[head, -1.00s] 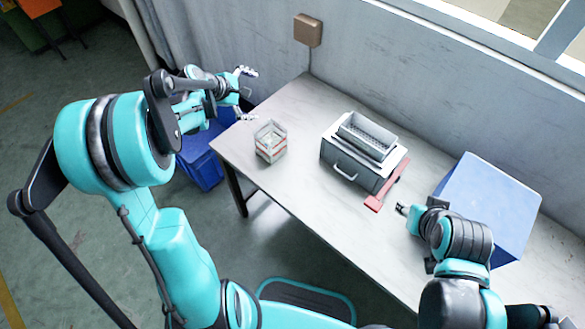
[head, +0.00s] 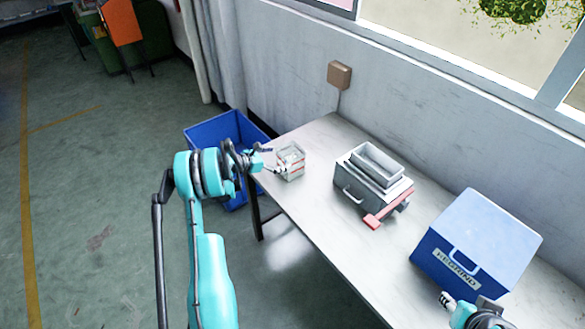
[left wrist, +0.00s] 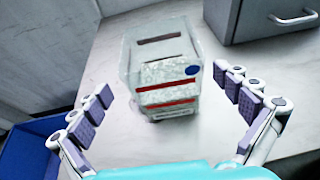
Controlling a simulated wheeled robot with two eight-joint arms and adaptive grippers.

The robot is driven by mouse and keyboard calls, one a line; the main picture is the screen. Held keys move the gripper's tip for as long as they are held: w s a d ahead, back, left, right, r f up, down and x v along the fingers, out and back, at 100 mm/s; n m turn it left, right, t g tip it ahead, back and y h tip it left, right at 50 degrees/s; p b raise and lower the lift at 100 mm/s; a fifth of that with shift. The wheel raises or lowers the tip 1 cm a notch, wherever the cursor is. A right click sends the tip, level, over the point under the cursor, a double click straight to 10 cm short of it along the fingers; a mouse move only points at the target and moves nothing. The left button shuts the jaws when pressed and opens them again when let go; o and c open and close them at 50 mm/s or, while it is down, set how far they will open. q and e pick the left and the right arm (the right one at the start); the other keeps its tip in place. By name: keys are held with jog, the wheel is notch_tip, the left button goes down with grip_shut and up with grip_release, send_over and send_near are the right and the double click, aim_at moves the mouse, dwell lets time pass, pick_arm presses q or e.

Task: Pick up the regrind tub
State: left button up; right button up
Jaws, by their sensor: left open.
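In the left wrist view the tub (left wrist: 163,75) shows a dark slot, a blue oval spot and red stripes. My left gripper (head: 275,161) is open at the tub's near left side. In the left wrist view its fingers are spread to either side of the tub, with gaps, and do not appear to touch it. My right gripper (head: 447,299) is at the lower right by the blue box; its jaws are too small to judge.
A grey box (head: 350,193) with a handle, a tray (head: 377,163) on top and a red bar (head: 375,219) stands mid-table. A blue box (head: 475,235) labelled REGRIND stands right. A blue bin (head: 215,132) is beyond the left table end. Bare table separates tub and grey box.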

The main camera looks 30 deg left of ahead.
aim_at(291, 156)
pick_arm(q)
jog(key=b+x, duration=0.1)
jog(key=x, duration=0.4)
jog(key=shift+w+d+r+b, duration=0.1)
jog(key=shift+w+d+b, duration=0.15)
jog(key=shift+d+b, duration=0.15)
jog(key=shift+s+r, duration=0.1)
jog(key=shift+c, duration=0.6)
jog(key=c, duration=1.4)
